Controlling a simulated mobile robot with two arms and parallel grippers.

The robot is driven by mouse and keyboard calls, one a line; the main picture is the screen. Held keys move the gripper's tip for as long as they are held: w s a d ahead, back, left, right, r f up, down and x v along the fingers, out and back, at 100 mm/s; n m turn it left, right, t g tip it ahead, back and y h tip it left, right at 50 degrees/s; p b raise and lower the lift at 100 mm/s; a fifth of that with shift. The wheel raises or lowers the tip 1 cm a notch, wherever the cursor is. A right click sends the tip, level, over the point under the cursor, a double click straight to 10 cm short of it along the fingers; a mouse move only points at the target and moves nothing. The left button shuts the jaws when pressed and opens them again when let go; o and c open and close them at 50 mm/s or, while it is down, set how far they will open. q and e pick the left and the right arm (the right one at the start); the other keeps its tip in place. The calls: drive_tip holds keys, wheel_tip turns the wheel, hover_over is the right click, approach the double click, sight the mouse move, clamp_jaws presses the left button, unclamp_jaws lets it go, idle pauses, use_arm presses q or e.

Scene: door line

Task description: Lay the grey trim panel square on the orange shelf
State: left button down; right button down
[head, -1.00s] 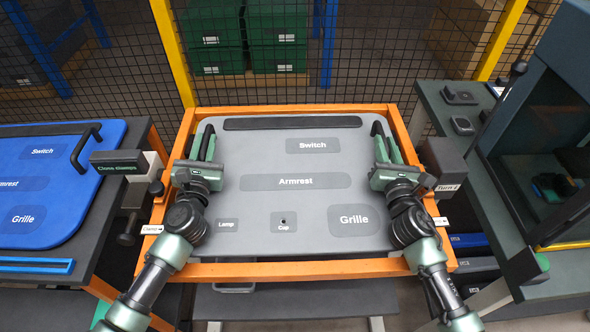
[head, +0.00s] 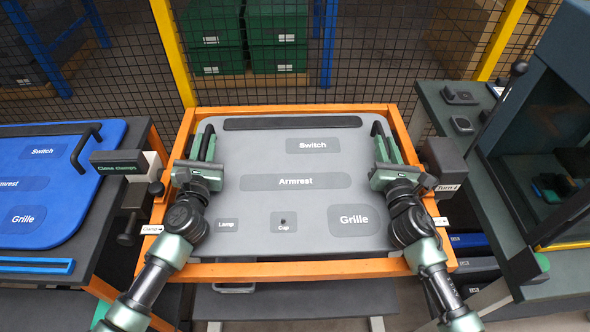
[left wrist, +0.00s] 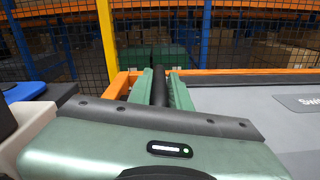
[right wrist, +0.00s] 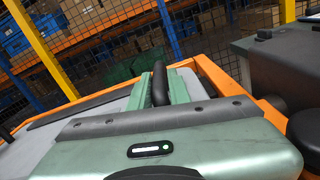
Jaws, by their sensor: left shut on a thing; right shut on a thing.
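The grey trim panel (head: 290,210) lies within the orange shelf (head: 300,268) frame in the head view, its sides roughly in line with the frame. It carries the labels Switch, Armrest, Lamp, Cup or Cap, and Grille. My left gripper (head: 205,150) is shut on the panel's left black handle, which shows between the fingers in the left wrist view (left wrist: 159,88). My right gripper (head: 385,148) is shut on the right black handle, also between the fingers in the right wrist view (right wrist: 160,85). Whether the panel's underside rests fully on the shelf cannot be told.
A blue panel (head: 50,190) lies on the table at left, by a box marked Close clamps (head: 118,162). A dark box with a Turn tag (head: 446,165) stands close right of the frame. A dark cabinet (head: 545,130) is further right. A mesh fence (head: 350,50) stands behind.

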use_arm(q)
drive_tip(key=shift+d, duration=0.1)
